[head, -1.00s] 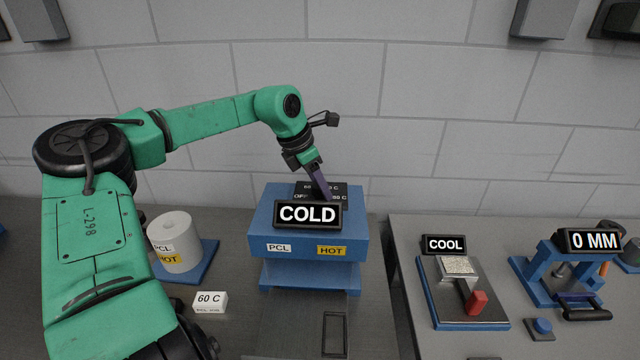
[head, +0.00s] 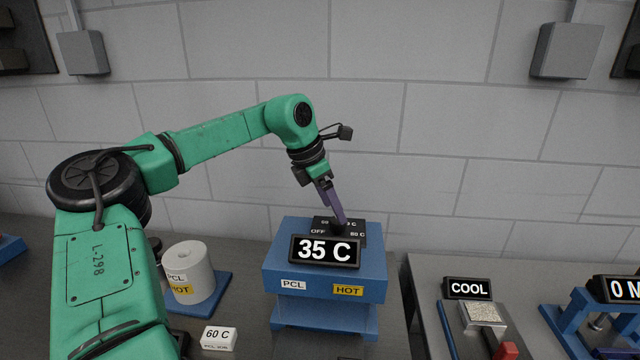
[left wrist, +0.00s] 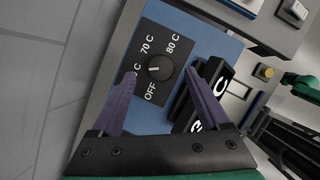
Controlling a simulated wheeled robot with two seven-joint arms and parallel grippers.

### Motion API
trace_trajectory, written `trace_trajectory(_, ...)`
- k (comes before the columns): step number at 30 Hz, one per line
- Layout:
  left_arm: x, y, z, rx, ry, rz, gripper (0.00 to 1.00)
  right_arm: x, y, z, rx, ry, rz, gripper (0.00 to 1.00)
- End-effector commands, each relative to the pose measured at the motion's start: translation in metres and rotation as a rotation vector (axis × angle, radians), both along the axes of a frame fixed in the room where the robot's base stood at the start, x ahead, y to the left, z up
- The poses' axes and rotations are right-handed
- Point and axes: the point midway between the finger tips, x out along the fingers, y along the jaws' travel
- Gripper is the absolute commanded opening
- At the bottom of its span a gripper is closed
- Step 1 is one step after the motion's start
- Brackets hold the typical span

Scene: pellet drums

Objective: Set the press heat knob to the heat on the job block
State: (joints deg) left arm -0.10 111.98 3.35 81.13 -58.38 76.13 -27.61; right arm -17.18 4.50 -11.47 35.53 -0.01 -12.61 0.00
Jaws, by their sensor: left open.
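The blue press (head: 325,262) stands on the bench with PCL and HOT labels on its front. Its display (head: 325,250) reads 35 C. In the left wrist view the black heat knob (left wrist: 160,68) sits on a dial plate marked OFF, 70 C, 80 C and a partly hidden label; its white pointer line aims left, toward that hidden label. My left gripper (left wrist: 164,72) is open, its purple fingers either side of the knob in the picture, with no visible grip. In the head view the gripper (head: 340,222) reaches the dial from above. The white job block (head: 219,338) reads 60 C.
A white roll (head: 190,272) on a blue base stands left of the press, with PCL and HOT labels. On the right bench are a display reading COOL (head: 467,289) and a blue device (head: 580,325), partly cut off. A wall stands behind.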

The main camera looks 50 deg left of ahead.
Motion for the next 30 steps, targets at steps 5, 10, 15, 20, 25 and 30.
trace_trajectory(5,-0.019,0.008,0.048,0.005,-0.003,0.003,0.79,0.0,0.0,-0.012,-0.001,0.0,0.0,0.5)
trace_trajectory(10,-0.031,0.012,0.08,0.001,0.0,0.002,0.79,0.0,-0.001,-0.013,-0.001,0.0,0.0,0.5)
trace_trajectory(15,-0.035,0.013,0.088,0.0,0.001,0.0,0.79,0.0,-0.002,-0.013,-0.002,0.0,0.0,0.5)
trace_trajectory(20,-0.035,0.012,0.088,0.0,0.0,0.0,0.79,0.0,-0.002,-0.013,-0.003,-0.001,0.0,0.5)
trace_trajectory(25,-0.034,0.012,0.088,0.0,0.0,0.0,0.79,0.0,-0.002,-0.013,-0.003,-0.001,0.0,0.5)
trace_trajectory(30,-0.034,0.012,0.088,0.0,0.0,0.0,0.79,0.0,-0.002,-0.013,-0.002,0.0,0.001,0.5)
